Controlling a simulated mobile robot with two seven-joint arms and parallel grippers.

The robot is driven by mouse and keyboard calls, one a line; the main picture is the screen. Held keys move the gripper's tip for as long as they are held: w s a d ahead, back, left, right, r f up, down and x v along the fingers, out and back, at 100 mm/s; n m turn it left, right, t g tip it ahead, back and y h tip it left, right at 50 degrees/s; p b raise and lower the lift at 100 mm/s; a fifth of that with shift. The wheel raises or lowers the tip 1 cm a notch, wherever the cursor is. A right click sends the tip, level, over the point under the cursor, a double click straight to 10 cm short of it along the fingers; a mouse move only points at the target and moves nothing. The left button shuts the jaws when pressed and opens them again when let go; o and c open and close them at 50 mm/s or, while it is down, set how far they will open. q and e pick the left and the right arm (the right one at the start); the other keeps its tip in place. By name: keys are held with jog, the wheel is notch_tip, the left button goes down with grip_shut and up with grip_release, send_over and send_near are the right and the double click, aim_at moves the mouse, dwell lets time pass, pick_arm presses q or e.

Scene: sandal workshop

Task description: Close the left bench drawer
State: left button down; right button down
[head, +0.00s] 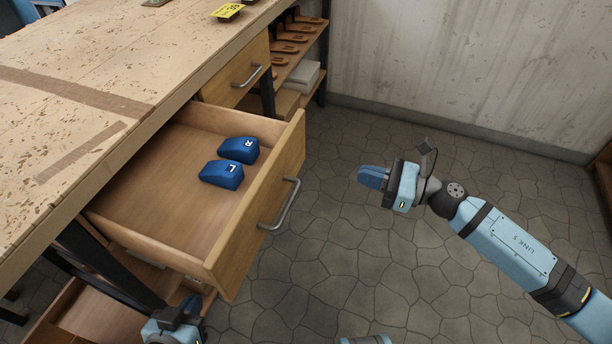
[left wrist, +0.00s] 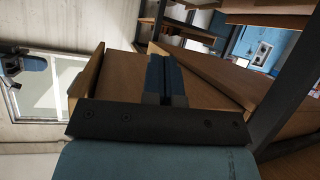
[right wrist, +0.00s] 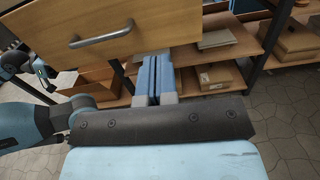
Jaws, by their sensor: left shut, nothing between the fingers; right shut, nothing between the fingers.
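The left bench drawer (head: 160,195) is pulled well out from under the bench top in the head view. Its wooden front (head: 262,205) has a grey bar handle (head: 281,204). The front and handle also show in the right wrist view (right wrist: 160,22). Two blue blocks marked R (head: 240,149) and L (head: 222,174) lie inside the drawer. My left gripper (head: 183,312) is shut and empty, low near the drawer's near front corner; the left wrist view shows its fingers (left wrist: 165,80) before wooden boards. My right gripper (head: 370,177) is shut and empty, right of the drawer front, apart from the handle.
A second bench drawer (head: 236,78) beyond it is shut. The bench top (head: 75,95) carries a yellow tag (head: 228,11). Shelves with sandal-like brown pieces (head: 290,37) stand past the bench. Another wooden box or drawer (head: 80,315) shows below.

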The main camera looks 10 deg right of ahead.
jog(key=p, duration=0.1)
send_near(294, 156)
jog(key=shift+n, duration=0.3)
jog(key=x, duration=0.7)
jog(key=shift+w+a+r, duration=0.1)
jog(key=shift+a+r, duration=0.05)
jog(key=shift+a, duration=0.1)
pick_arm(q)
jog(key=shift+a, duration=0.1)
